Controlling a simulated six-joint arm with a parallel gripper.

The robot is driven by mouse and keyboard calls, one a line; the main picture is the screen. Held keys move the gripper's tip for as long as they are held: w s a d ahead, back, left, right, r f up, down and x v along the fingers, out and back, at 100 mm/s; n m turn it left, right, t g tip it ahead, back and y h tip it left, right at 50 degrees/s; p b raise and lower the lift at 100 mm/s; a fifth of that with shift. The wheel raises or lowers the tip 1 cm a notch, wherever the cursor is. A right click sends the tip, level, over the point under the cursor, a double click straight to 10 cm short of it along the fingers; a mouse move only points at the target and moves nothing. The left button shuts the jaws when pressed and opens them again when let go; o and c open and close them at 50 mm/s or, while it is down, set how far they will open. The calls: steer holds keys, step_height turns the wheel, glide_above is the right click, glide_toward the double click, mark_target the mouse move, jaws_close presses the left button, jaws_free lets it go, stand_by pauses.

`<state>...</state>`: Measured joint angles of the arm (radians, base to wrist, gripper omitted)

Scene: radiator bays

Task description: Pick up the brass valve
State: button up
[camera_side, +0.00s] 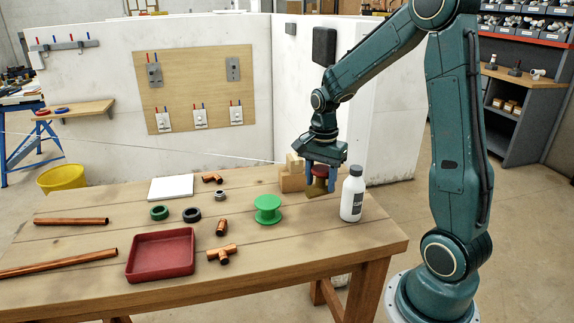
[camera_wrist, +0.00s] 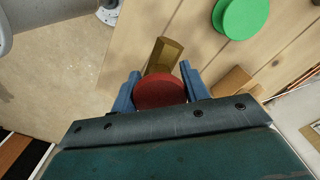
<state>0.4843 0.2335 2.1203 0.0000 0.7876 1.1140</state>
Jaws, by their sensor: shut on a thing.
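The brass valve (camera_side: 316,190) has a brass body and a red round handle. It is at the back right of the wooden table, between the wooden blocks and the white bottle. My gripper (camera_side: 320,181) points down over it, with its blue fingers shut on either side of the valve. In the wrist view, the red handle of the valve (camera_wrist: 160,92) lies between the fingertips of my gripper (camera_wrist: 160,84), and the brass body sticks out beyond it. I cannot tell whether the valve's underside touches the table.
A white bottle (camera_side: 352,197) stands close on the right of my gripper, and wooden blocks (camera_side: 291,180) close on the left. A green spool (camera_side: 268,208), copper fittings (camera_side: 223,253) and a red tray (camera_side: 162,258) are further left. The table's front right is clear.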

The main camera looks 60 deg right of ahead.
step_height(320, 180, up, 7)
steer(key=shift+r, duration=0.2)
steer(key=shift+w, duration=0.1)
stand_by(0.6)
